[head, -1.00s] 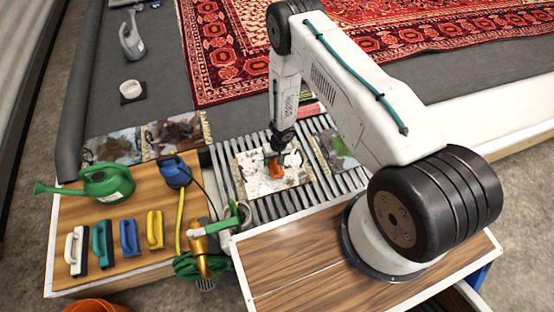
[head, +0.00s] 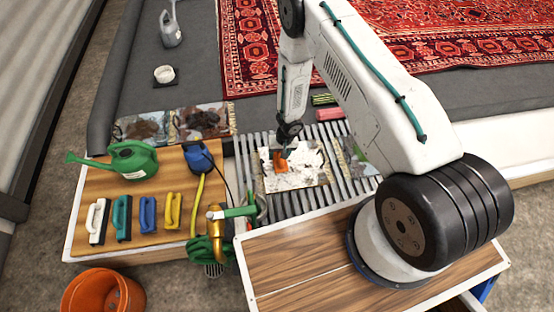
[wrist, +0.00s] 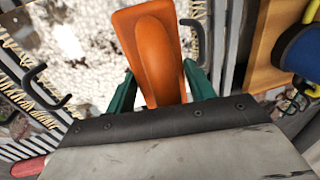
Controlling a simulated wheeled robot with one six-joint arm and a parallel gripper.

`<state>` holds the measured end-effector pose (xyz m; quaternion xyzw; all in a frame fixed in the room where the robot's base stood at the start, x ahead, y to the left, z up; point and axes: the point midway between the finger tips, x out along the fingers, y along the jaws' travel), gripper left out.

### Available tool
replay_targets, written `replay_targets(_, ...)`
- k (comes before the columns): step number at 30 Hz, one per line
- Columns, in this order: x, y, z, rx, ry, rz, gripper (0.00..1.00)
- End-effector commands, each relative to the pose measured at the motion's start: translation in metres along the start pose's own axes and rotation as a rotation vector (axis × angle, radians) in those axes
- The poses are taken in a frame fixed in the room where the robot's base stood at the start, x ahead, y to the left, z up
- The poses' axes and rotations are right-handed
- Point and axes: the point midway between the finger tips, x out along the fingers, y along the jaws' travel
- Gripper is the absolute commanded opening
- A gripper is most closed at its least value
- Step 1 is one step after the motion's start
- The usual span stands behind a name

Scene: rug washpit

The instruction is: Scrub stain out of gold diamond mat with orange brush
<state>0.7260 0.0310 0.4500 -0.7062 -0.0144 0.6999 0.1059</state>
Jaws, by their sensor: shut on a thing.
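The orange brush (wrist: 152,50) is in my gripper (wrist: 158,88), between its green fingers in the wrist view. In the head view the orange brush (head: 280,161) is small, at the lower end of my arm, over a mat (head: 300,177) on the slatted grate. The mat is largely covered in white foam with some dark patches, so its pattern is mostly hidden. A fringed edge shows. The brush appears down at the foam, but its bristles are hidden and contact is unclear. My gripper (head: 287,148) is shut on the brush.
A wooden bench at left holds a green watering can (head: 133,160), a blue tool (head: 198,155) and several brushes (head: 122,217). A brass tap (head: 214,222) and green hose stand beside the grate. Stained mats (head: 203,120) lie behind the bench. A second mat (head: 357,160) lies right of the foamy one.

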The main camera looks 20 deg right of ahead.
Motion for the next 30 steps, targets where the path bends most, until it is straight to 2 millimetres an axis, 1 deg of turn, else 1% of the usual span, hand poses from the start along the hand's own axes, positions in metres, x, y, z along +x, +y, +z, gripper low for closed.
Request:
replay_targets(1, -0.007, 0.001, -0.002, 0.002, 0.003, -0.001, 0.17)
replay_targets(3, -0.015, 0.002, -0.002, 0.006, 0.003, -0.001, 0.17)
replay_targets(10, -0.034, 0.006, -0.003, 0.015, 0.005, 0.000, 0.17)
replay_targets(15, -0.037, 0.007, -0.003, 0.017, 0.004, 0.000, 0.17)
replay_targets(30, -0.038, 0.007, -0.003, 0.015, 0.004, 0.000, 0.17)
